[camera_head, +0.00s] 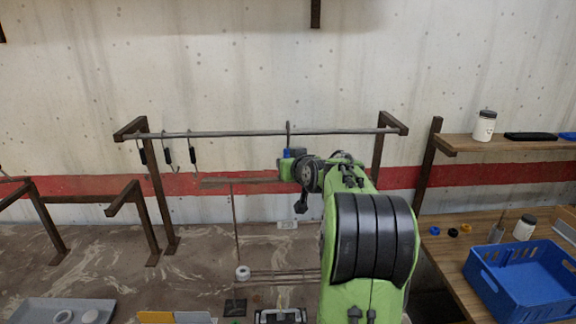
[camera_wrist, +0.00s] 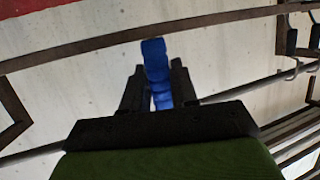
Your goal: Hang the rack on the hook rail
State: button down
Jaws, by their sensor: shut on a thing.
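My gripper (camera_head: 289,158) is shut on a blue grip piece (camera_head: 295,152) just below the grey hook rail (camera_head: 225,134). In the wrist view the blue piece stands between my dark fingers (camera_wrist: 156,88). A dark hook (camera_head: 288,128) rises from the grip piece to the rail and its top reaches above it; I cannot tell whether it rests on the rail. Thin brown rods (camera_head: 236,225), apparently the rack, show below and left of my gripper, with lower bars (camera_head: 280,274). My arm hides the right part. The wrist view also shows the rail (camera_wrist: 235,91).
Several black-handled hooks (camera_head: 167,154) hang at the rail's left. Brown brackets (camera_head: 155,185) carry the rail ends. A shelf (camera_head: 490,144) with a white jar (camera_head: 484,126) and a blue crate (camera_head: 530,284) stand at the right. The rail's left-middle stretch is clear.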

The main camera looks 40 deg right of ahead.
jog(key=shift+r, duration=0.15)
jog(key=shift+w+d+p, duration=0.65)
jog(key=shift+w+d, duration=0.15)
jog(key=shift+w, duration=0.2)
jog(key=shift+w+d+p, duration=0.6)
jog(key=shift+w+d, duration=0.05)
jog(key=shift+w, duration=0.15)
